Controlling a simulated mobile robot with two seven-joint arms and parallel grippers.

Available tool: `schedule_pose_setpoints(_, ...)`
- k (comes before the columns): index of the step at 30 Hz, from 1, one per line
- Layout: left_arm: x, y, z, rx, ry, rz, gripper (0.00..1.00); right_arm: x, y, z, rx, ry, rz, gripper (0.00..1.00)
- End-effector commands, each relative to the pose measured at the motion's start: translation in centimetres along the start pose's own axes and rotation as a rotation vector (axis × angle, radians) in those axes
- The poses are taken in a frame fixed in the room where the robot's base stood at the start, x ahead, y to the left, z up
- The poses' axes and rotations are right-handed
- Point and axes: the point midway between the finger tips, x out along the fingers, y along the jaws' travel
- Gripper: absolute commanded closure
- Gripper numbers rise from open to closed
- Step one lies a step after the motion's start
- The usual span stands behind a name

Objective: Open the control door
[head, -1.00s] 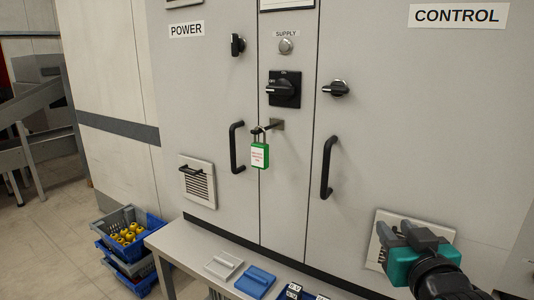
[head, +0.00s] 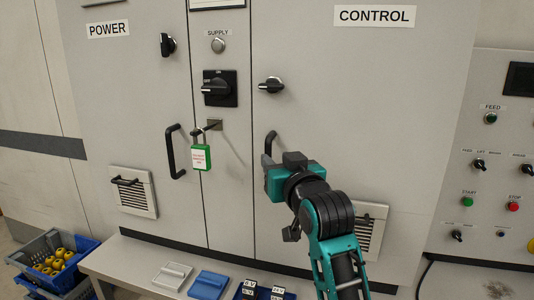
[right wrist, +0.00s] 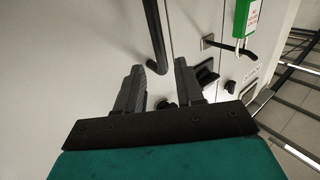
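The control door (head: 340,80) is the wide grey panel under the CONTROL sign, and it looks closed. Its black bar handle (head: 269,142) is partly hidden behind my right gripper (head: 280,165). Above the handle is a black door knob (head: 270,85). In the right wrist view, my right gripper (right wrist: 160,68) is open, its two dark fingers apart with nothing held. The handle (right wrist: 154,35) runs down toward the gap between the fingertips there; I cannot tell whether it is between them or beyond them. My left gripper is not in view.
A green padlock (head: 201,157) hangs by the supply switch (head: 220,88). The power door (head: 120,80) is on the left. A bench (head: 125,259) with small blocks stands below. A button panel (head: 490,150) is at right, and crates (head: 50,275) sit lower left.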

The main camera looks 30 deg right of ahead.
Motion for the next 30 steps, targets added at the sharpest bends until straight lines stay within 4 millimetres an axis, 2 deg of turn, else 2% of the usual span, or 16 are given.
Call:
schedule_pose_setpoints(6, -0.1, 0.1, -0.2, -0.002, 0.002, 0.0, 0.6, 3.9, 0.0, -0.1, -0.001, 0.0, 0.001, 0.63)
schedule_pose_setpoints(12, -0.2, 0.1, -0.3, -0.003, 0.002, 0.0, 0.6, 5.9, 0.0, -0.1, -0.001, 0.001, 0.0, 0.63)
schedule_pose_setpoints(24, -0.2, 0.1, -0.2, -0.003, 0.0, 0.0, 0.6, 6.5, 0.0, 0.0, -0.001, 0.001, 0.0, 0.63)
schedule_pose_setpoints(30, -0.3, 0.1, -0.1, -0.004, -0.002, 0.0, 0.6, 6.4, 0.0, 0.0, -0.001, 0.001, 0.0, 0.82)
